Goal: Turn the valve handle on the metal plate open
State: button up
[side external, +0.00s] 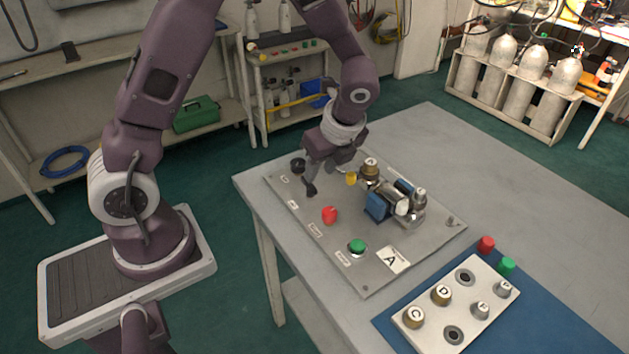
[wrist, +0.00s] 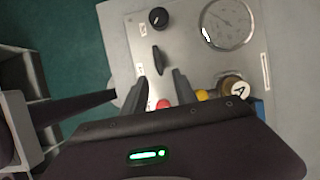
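The metal plate (side external: 290,205) lies on the grey table and also fills the middle of the wrist view (wrist: 122,40). A black elongated handle (wrist: 157,60) stands on it, between a round black knob (wrist: 158,18) and a red knob (wrist: 163,104). In the side view a dark piece that looks like this handle (side external: 310,189) shows at a fingertip, partly hard to separate from it. My gripper (wrist: 160,77) is open and empty, with its fingers apart and the handle just beyond the tips in the wrist view. In the side view my gripper (side external: 326,176) hangs low over the plate; contact cannot be told.
The plate also carries a gauge (wrist: 228,24), a yellow knob (side external: 351,178), a brass cap (side external: 370,167), a blue-and-metal fitting (side external: 378,206) and a green button (side external: 357,246). A pale block with caps (side external: 440,325) sits on a blue mat at the front. The table's right side is clear.

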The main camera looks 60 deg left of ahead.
aim_at(312, 186)
jog(key=x, duration=0.6)
jog(key=shift+s, duration=0.1)
grip_shut()
